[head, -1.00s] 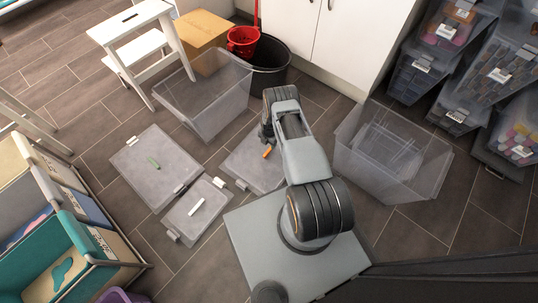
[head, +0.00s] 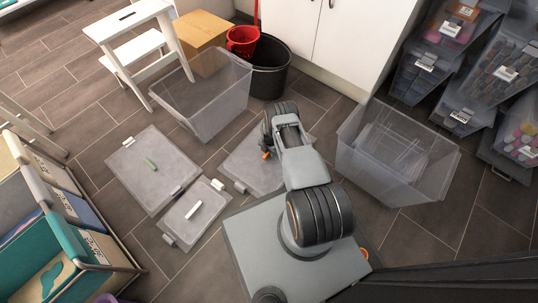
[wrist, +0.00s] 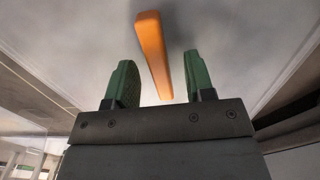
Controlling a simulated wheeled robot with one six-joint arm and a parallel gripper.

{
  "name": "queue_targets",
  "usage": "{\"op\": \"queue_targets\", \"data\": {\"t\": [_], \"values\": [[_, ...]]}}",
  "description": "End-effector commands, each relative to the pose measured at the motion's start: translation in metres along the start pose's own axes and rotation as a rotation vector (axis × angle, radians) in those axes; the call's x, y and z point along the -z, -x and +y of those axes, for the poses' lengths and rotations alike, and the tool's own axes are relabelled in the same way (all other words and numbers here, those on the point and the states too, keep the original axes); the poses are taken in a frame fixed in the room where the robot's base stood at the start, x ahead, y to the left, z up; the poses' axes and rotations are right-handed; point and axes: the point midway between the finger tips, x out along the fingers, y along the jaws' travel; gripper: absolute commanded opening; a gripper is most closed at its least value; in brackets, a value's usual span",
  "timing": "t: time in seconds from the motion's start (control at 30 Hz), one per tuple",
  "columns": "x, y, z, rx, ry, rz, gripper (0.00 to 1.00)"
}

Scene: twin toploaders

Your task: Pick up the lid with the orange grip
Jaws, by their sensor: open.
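The lid with the orange grip (head: 240,168) lies flat on the floor, a translucent grey panel partly hidden behind my arm in the head view. Its orange grip (wrist: 153,52) is a bar that shows between the two green fingers of my gripper (wrist: 158,82) in the wrist view. The fingers are apart, one on each side of the bar, with a gap on both sides. I cannot tell how far above the lid they are. In the head view the gripper (head: 268,150) is mostly hidden by my arm, with a bit of orange beside it.
A larger lid with a green grip (head: 131,177) and a smaller lid with a white grip (head: 180,222) lie to the left. Open clear bins stand behind left (head: 222,112) and at right (head: 425,185). A black bucket (head: 270,80) stands behind.

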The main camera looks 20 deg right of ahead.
Motion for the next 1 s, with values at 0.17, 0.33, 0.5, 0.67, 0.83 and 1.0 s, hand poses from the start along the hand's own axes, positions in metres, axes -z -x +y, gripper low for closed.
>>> {"op": "queue_targets", "data": {"t": [0.17,0.33,0.5,0.67,0.83,1.0], "values": [[0.000,0.000,0.000,0.000,0.000,0.000,0.35],[0.000,0.001,0.000,0.000,0.000,0.000,0.18],[0.000,0.001,0.000,0.000,0.000,0.000,0.02],[0.000,0.001,0.000,0.000,0.000,0.000,0.00],[0.000,0.001,0.000,0.000,0.000,0.000,0.00],[-0.001,0.016,0.001,-0.001,0.000,-0.001,0.00]]}}
